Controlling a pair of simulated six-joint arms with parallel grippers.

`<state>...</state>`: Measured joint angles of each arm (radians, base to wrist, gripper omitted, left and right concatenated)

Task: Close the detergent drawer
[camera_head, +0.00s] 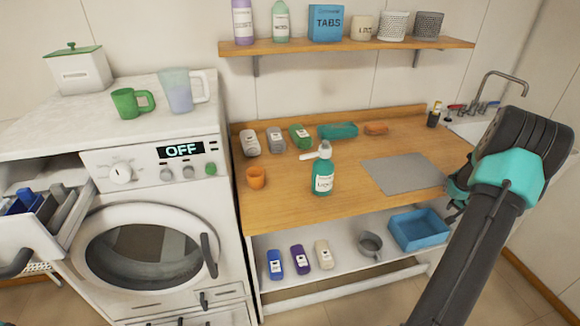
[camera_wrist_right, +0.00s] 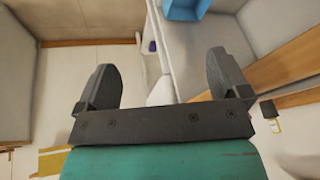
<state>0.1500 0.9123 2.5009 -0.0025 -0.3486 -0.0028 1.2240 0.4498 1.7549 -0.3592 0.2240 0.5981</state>
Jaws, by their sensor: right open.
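The detergent drawer (camera_head: 62,232) is pulled out of the upper left of the white washing machine (camera_head: 212,262). It holds blue and grey compartments (camera_head: 40,203), and a dark handle (camera_head: 16,263) is on its front, near the left picture edge. My right gripper (camera_head: 453,195) is far from the drawer, at the right end of the wooden counter. In the right wrist view my right gripper (camera_wrist_right: 166,85) has its two dark fingers wide apart with nothing between them. My left gripper shows in neither view.
A green mug (camera_head: 130,103) and a clear jug (camera_head: 180,92) stand on the machine. The lower shelf holds several bottles and a blue bin (camera_head: 420,230). The round door (camera_head: 145,250) looks closed.

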